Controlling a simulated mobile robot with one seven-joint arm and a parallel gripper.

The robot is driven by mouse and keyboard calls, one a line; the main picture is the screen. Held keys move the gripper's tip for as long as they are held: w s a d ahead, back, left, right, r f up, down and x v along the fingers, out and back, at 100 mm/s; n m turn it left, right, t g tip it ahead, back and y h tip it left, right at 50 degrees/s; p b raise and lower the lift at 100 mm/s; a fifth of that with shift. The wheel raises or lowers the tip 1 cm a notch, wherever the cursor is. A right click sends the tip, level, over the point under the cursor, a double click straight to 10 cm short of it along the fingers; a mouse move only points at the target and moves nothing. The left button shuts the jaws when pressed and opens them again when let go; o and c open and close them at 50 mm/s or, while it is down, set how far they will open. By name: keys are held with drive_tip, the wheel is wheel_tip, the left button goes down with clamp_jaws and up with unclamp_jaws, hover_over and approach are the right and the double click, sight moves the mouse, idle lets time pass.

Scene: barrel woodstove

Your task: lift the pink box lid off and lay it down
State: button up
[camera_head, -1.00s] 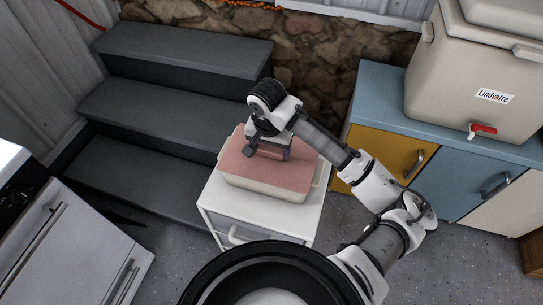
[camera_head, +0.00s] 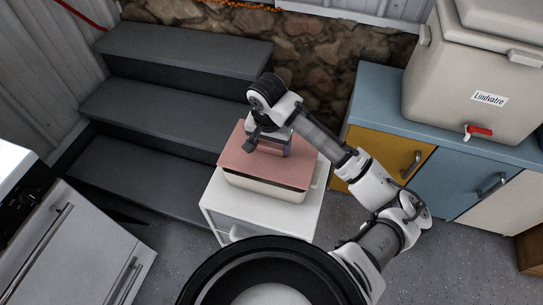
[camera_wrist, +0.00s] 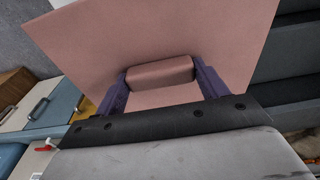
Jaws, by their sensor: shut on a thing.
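The pink lid (camera_head: 285,174) sits over a pale cream box (camera_head: 262,187). The lid looks slightly raised from the box, but its far side is hidden. My gripper (camera_head: 274,143) points down over the lid's middle. In the wrist view, the lid (camera_wrist: 190,25) fills the centre. Its block-like pink handle (camera_wrist: 160,73) is between the two purple fingers of my gripper (camera_wrist: 161,70), which is shut on it. The inside of the box is hidden.
The box stands on a white cart (camera_head: 222,195). Dark grey steps (camera_head: 165,95) lie to the left. A blue counter (camera_head: 385,100) on the right carries a beige cooler (camera_head: 470,85) with a red tap. A pale appliance (camera_head: 75,250) stands at lower left. The cart has little bare top.

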drive_tip(key=shift+r+p, duration=1.65)
drive_tip(key=shift+r, duration=0.45)
drive_tip(key=shift+f, duration=0.1)
